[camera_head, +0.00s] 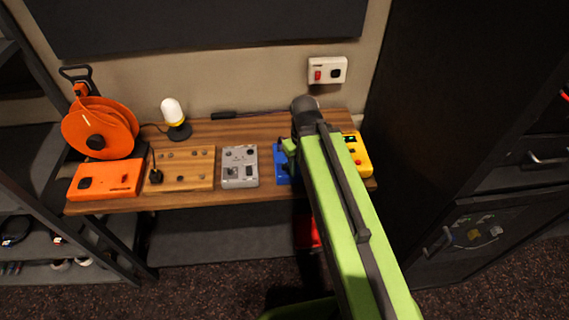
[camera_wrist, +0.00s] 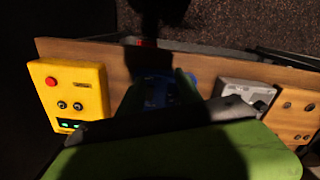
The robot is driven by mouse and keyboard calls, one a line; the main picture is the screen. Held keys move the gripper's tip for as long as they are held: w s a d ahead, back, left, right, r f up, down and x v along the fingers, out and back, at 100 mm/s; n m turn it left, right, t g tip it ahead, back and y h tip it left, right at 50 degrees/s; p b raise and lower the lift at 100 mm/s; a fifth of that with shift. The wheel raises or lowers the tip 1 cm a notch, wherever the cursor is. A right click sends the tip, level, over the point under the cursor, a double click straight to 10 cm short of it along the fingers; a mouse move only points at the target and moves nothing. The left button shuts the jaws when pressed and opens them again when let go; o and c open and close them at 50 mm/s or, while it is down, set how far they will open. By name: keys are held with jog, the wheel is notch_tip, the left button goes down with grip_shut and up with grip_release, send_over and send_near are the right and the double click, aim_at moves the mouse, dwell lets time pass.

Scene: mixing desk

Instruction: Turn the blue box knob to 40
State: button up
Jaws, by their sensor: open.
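The blue box (camera_head: 281,167) sits on the wooden desk between the grey box and the yellow box, mostly hidden behind my green arm. In the wrist view the blue box (camera_wrist: 158,92) lies in shadow, and its knob and any scale marks cannot be made out. My gripper (camera_head: 289,149) is over the blue box. In the wrist view my gripper (camera_wrist: 160,86) has its two dark green fingers apart, with blue showing between them. Whether the fingers touch the knob cannot be told.
The grey box (camera_head: 240,168) stands left of the blue box, the yellow box (camera_head: 359,155) right. Further left are a wooden box (camera_head: 190,172), an orange box (camera_head: 103,181), an orange reel (camera_head: 100,128) and a white lamp (camera_head: 173,112). A wall box (camera_head: 327,71) hangs above. A dark cabinet (camera_head: 480,130) stands right.

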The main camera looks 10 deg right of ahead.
jog(key=n, duration=0.3)
jog(key=w+r+n+p, duration=0.1)
jog(key=n, duration=0.3)
jog(key=w+r+n+p, duration=0.1)
jog(key=n, duration=0.2)
jog(key=shift+w+a+r+n, duration=0.15)
jog(key=shift+w+a+n, duration=0.05)
jog(key=shift+a+n, duration=0.1)
notch_tip(320, 180, up, 4)
jog(key=w+n+p, duration=0.2)
jog(key=n+p, duration=0.2)
jog(key=n, duration=0.1)
notch_tip(320, 180, up, 8)
jog(key=f+n+p, duration=0.1)
jog(key=n+p, duration=0.2)
jog(key=p, duration=0.5)
send_over(284, 165)
notch_tip(284, 165, down, 18)
jog(key=b, duration=1.8)
jog(key=shift+d+r, duration=0.1)
jog(key=shift+r, duration=0.3)
grip_shut()
